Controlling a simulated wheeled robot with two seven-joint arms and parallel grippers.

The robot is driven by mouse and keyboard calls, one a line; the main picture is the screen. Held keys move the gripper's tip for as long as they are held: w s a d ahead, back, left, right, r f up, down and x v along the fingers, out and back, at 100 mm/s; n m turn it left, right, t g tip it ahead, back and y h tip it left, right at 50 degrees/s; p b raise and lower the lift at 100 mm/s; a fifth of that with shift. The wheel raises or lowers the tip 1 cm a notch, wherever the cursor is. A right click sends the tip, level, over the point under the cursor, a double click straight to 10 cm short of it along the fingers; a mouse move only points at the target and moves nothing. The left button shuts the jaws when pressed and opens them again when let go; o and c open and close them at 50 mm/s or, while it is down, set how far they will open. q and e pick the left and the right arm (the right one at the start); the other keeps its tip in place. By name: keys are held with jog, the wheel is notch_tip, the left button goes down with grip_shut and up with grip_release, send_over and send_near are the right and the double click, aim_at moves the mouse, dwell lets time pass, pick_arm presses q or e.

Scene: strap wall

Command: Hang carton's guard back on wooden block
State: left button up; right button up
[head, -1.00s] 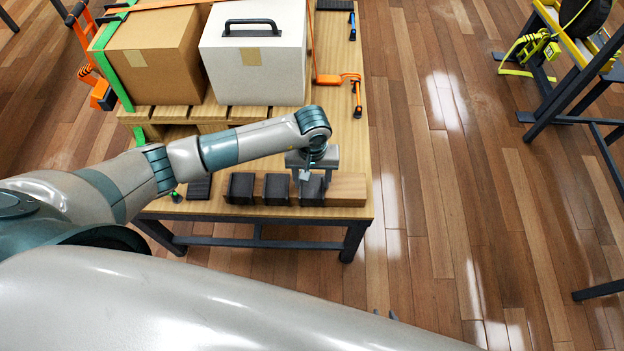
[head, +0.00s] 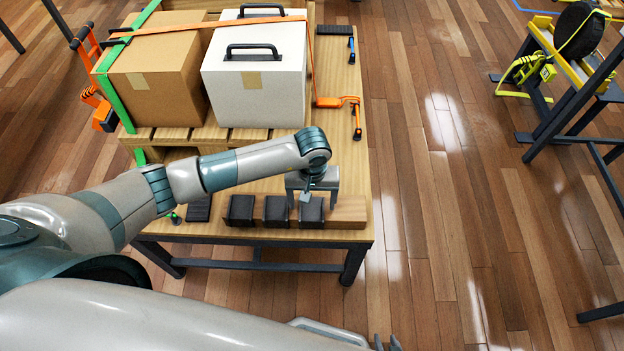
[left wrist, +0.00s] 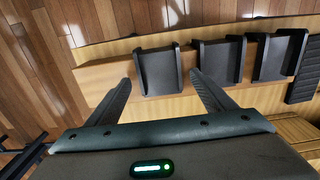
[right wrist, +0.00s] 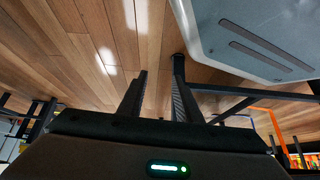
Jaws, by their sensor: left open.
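The wooden block (head: 349,212) lies along the table's near edge. Three dark guards sit on it in a row: left (head: 240,209), middle (head: 277,210) and right (head: 311,212). My left gripper (head: 315,197) is open above the block's right part, by the right guard. In the left wrist view that guard (left wrist: 158,72) shows just past and between the apart fingers (left wrist: 163,80). The brown carton (head: 155,90) stands on a pallet with a green strap (head: 112,92) over it. My right gripper (right wrist: 160,66) is empty, its fingers apart, low beside the table.
A white case (head: 255,95) with black handles stands beside the carton, under an orange strap (head: 205,24). A dark ribbed pad (head: 199,208) lies left of the block. Orange-and-blue ratchet parts (head: 340,102) lie at the table's right side. Floor to the right is clear up to a rack (head: 560,95).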

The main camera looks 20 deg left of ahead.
pick_arm(q)
notch_tip(320, 180, up, 17)
jog(key=b, duration=0.2)
jog(key=shift+b, duration=0.3)
pick_arm(e)
jog(key=shift+w, duration=1.2)
pick_arm(q)
jog(key=shift+d+f, duration=0.1)
pick_arm(e)
jog(key=shift+d, duration=0.1)
